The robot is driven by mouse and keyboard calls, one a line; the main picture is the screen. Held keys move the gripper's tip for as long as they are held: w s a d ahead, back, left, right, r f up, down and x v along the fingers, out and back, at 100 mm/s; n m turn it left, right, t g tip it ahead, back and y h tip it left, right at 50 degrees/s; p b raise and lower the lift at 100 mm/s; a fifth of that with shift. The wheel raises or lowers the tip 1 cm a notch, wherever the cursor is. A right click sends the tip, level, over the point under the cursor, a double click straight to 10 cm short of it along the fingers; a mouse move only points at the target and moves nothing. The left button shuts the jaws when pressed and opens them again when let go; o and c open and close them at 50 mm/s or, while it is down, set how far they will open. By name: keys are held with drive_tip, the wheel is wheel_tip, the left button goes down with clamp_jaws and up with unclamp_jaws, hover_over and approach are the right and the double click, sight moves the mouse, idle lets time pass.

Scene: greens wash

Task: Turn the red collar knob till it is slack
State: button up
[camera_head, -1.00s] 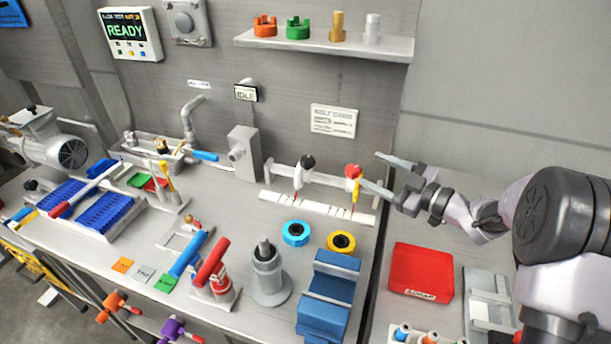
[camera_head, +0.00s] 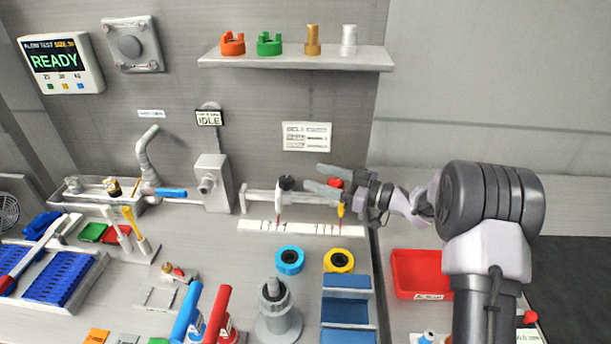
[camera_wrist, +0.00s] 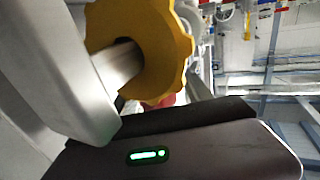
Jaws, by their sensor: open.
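The red collar knob (camera_head: 335,183) sits at the right end of a rail on the bench, above a yellow part (camera_head: 341,209). My gripper (camera_head: 312,175) is open, its two fingertips reaching left past the red knob in the head view. Whether a finger touches the knob I cannot tell. In the wrist view a yellow scalloped wheel (camera_wrist: 182,45) with a pale rod across its middle is close up beside my grey finger. A red piece (camera_wrist: 166,102) shows behind it, mostly hidden.
A black-topped pointer (camera_head: 286,184) stands left on the same rail, over a white scale strip (camera_head: 300,228). Blue (camera_head: 289,260) and yellow (camera_head: 338,260) rings lie in front. A red tray (camera_head: 420,273) is at the right. The wall shelf (camera_head: 300,62) holds several parts.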

drive_tip(key=shift+s+d+r, duration=0.1)
drive_tip(key=shift+d, duration=0.25)
drive_tip(key=shift+c, duration=0.2)
clamp_jaws()
drive_tip(key=shift+m+t, duration=0.3)
drive_tip(key=shift+t, duration=0.2)
drive_tip(key=m+t+h, duration=0.1)
drive_tip(key=t, duration=0.1)
drive_tip(key=m+t+h, duration=0.2)
drive_tip(key=shift+w+d, duration=0.2)
drive_tip(key=shift+w, duration=0.15)
drive_tip(key=shift+w+d+m+t+h+b, duration=0.15)
drive_tip(key=shift+m+t+h+b, duration=0.3)
drive_tip(key=shift+m+t+h, duration=0.3)
drive_tip(key=shift+w+d+m+t+h+b, duration=0.1)
drive_tip(key=shift+m+t+h+b, duration=0.3)
drive_tip(key=shift+m+t+h, duration=0.35)
drive_tip(key=shift+w+d+m+t+h+b, duration=0.15)
drive_tip(key=shift+m+t+h+b, duration=0.4)
drive_tip(key=shift+h, duration=0.35)
